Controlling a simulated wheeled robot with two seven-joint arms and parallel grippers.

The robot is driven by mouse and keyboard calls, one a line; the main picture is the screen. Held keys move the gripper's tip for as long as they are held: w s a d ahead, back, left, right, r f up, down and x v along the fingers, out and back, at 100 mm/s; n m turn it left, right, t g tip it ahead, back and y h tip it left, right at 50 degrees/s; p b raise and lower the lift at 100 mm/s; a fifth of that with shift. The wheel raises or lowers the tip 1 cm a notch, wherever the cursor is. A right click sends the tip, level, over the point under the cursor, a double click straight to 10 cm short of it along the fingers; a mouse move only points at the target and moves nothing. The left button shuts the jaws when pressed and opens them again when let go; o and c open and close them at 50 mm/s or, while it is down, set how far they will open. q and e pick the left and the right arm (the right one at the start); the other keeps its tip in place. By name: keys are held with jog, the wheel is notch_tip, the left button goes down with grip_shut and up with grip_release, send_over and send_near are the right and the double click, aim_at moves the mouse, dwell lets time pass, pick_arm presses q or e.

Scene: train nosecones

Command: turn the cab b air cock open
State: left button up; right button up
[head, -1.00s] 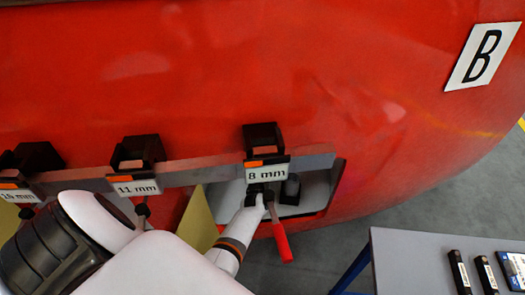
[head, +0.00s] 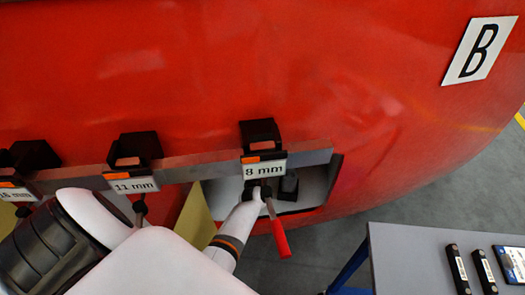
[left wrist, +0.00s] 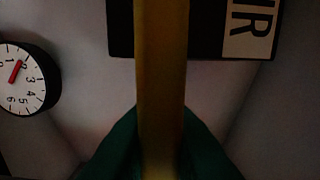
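My left arm (head: 230,235) reaches under the 8 mm tool holder into the recess (head: 317,190) in the red nosecone (head: 240,70). The left gripper's fingers are hidden there. In the left wrist view a yellow bar (left wrist: 161,85), probably the air cock's handle, runs vertically down the middle, very close to the camera. Dark green shapes (left wrist: 112,152) flank its lower part on both sides; I cannot tell whether they are fingers or the cock's body. The sign B (head: 479,50) is on the nosecone.
A round gauge (left wrist: 18,79) with a red needle is at the left of the wrist view. Tool holders marked 8 mm (head: 264,168) and 11 mm (head: 134,186) hang on a grey rail. A red-handled tool (head: 279,236) hangs close to my arm. A table (head: 410,252) stands at lower right.

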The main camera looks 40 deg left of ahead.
pick_arm(q)
jog(key=o, duration=0.4)
jog(key=shift+o, duration=0.2)
jog(key=p+v, duration=0.4)
jog(key=v, duration=0.8)
jog(key=shift+s, duration=0.1)
